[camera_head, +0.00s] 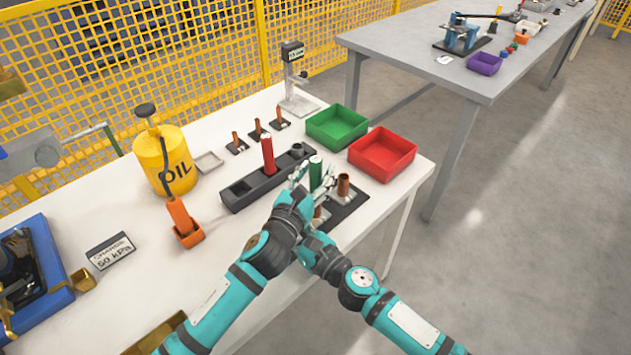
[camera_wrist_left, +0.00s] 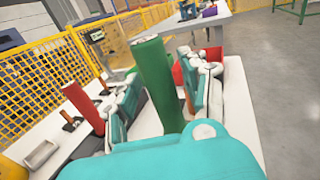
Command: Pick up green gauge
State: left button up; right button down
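The green gauge (camera_head: 315,172) is a green cylinder standing upright near the right end of the dark block on the white table. My left gripper (camera_head: 313,181) is at the gauge, with a finger on each side of it. In the left wrist view the gauge (camera_wrist_left: 155,84) rises between the two spread fingers, and a gap shows beside it. The gauge's lower end is hidden by the gripper. My right arm comes in from the lower right and ends close by the left wrist. Its fingers are mostly hidden, so their state is unclear.
A red cylinder (camera_head: 268,155) stands in the dark block (camera_head: 240,193). A copper tube (camera_head: 343,186) stands close right of the left gripper. Green (camera_head: 337,139) and red (camera_head: 383,166) bins lie behind. A yellow oil can (camera_head: 165,160) stands left. The table's right edge is near.

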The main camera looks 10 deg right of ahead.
pick_arm(q)
grip_shut()
dwell(0.6)
